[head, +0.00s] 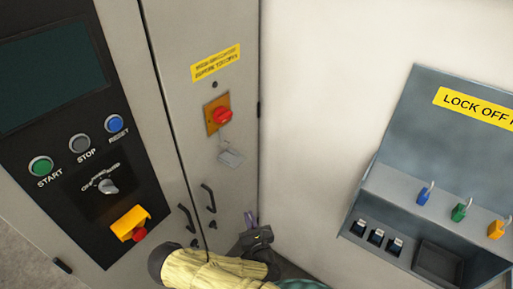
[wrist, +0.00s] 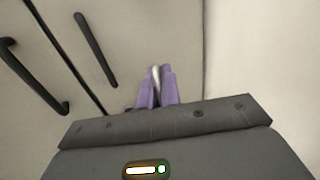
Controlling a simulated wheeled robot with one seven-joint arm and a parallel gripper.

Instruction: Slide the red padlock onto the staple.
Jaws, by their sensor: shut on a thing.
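My gripper (head: 250,218) is low in the head view, in front of the grey cabinet's lower right edge. In the wrist view its purple fingers (wrist: 157,90) are shut on a pale, curved metal piece (wrist: 156,75) that looks like a padlock shackle. No red padlock body shows in either view; my gripper seems to hide it. A red rotary switch (head: 222,115) on an orange-yellow plate (head: 211,125) is on the cabinet door, well above my gripper. A small grey tag (head: 230,157) hangs below it. I cannot make out the staple clearly.
A lock-off station (head: 435,130) on the right holds blue (head: 423,197), green (head: 459,213) and orange (head: 495,230) padlocks. Dark door handles (head: 208,198) are left of my gripper. A control panel (head: 75,125) is at far left. The pale wall between is clear.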

